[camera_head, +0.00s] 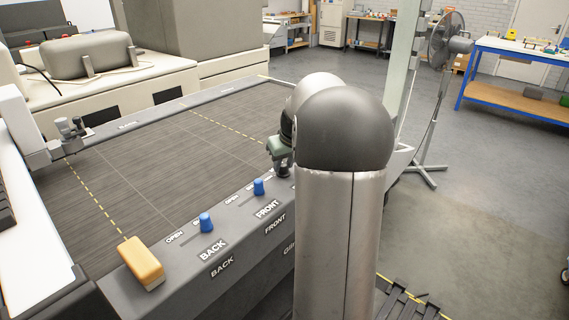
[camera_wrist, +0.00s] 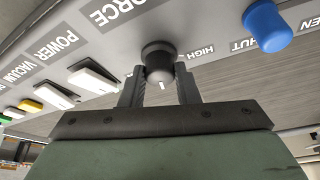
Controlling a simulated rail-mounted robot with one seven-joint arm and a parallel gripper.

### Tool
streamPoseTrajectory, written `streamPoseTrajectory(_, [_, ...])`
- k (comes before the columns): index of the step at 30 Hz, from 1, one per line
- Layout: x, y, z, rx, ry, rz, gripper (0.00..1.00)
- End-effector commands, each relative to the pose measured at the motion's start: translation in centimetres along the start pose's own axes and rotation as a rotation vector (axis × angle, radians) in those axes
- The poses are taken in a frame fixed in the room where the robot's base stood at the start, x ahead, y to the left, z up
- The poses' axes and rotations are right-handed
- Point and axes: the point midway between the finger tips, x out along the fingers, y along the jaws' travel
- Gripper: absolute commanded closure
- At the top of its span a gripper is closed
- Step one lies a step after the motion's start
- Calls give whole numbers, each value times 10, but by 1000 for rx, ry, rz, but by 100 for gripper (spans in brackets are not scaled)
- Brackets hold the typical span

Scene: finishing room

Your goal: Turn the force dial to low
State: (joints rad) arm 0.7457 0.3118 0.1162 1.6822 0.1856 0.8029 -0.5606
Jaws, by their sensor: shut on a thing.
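The force dial (camera_wrist: 157,58) is a round black knob with a white pointer mark, on the grey control panel (camera_wrist: 60,35). In the wrist view its white mark points down toward my gripper's palm. A HIGH label shows just right of it and part of the FORCE label above left; no LOW label is readable. My gripper (camera_wrist: 159,82) has one finger on each side of the knob and is shut on it. In the camera_head view my gripper (camera_head: 282,165) is at the panel's edge, partly hidden by my arm, and the dial cannot be made out there.
White rocker switches (camera_wrist: 92,78) sit left of the dial, and a blue knob (camera_wrist: 267,25) sits right. Blue BACK (camera_head: 206,223) and FRONT (camera_head: 258,187) slider knobs and a yellow block (camera_head: 141,262) lie along the panel. The dark bed (camera_head: 170,160) is clear.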

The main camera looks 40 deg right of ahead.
Motion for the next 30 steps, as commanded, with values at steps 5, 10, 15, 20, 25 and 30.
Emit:
streamPoseTrajectory(5, [-1, -3, -1, 147, 2, 63, 94])
streamPoseTrajectory(10, [-1, -4, -2, 295, 2, 125, 94])
streamPoseTrajectory(15, [-1, -4, -2, 437, 2, 184, 94])
streamPoseTrajectory(20, [-1, -5, -3, 554, 2, 231, 94])
streamPoseTrajectory(25, [0, -5, -3, 652, 2, 271, 94])
streamPoseTrajectory(30, [0, -5, -3, 717, 2, 297, 94])
